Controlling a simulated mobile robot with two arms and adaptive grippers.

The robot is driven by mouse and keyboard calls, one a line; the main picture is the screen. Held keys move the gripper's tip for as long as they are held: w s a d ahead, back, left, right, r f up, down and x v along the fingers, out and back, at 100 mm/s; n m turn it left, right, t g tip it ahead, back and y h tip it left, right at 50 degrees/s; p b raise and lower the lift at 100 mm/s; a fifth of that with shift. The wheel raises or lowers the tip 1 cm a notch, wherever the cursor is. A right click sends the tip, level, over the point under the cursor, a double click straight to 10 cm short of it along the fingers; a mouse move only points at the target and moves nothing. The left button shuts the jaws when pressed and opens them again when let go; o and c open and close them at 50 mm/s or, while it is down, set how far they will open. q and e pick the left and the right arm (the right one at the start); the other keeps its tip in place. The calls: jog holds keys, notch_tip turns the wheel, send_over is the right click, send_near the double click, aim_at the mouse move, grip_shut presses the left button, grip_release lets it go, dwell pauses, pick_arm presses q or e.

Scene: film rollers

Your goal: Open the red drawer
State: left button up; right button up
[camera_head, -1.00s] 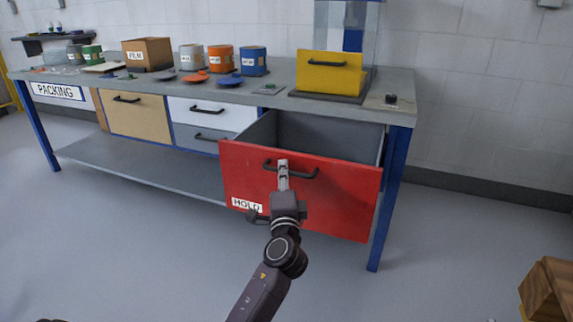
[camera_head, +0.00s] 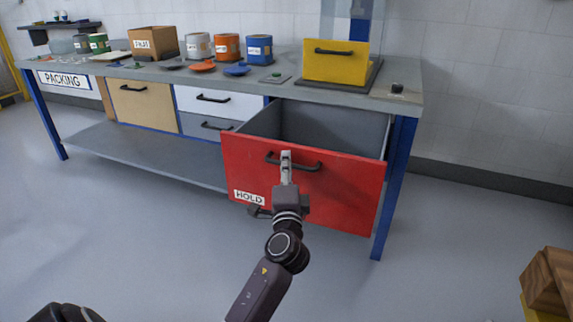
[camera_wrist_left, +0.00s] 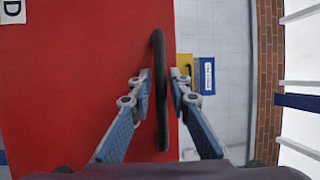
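The red drawer (camera_head: 330,200) with a "HOLD" label stands pulled out of the right end of the workbench, and its grey, empty-looking inside shows from above. Its dark bar handle (camera_head: 312,167) is on the front panel. In the left wrist view the handle (camera_wrist_left: 159,95) runs upright between the fingers of my left gripper (camera_wrist_left: 162,97), against the red front (camera_wrist_left: 75,85). In the head view my left gripper (camera_head: 286,158) is at the handle's left part.
The workbench (camera_head: 150,72) holds several tins, a brown box (camera_head: 153,43) and a yellow handled box (camera_head: 335,62). Tan (camera_head: 143,105), white (camera_head: 215,101) and grey-blue drawers are shut at left. A wooden crate (camera_head: 548,282) is at lower right. The floor before the drawer is clear.

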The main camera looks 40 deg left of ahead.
pick_arm(q)
jog(key=v, duration=1.2)
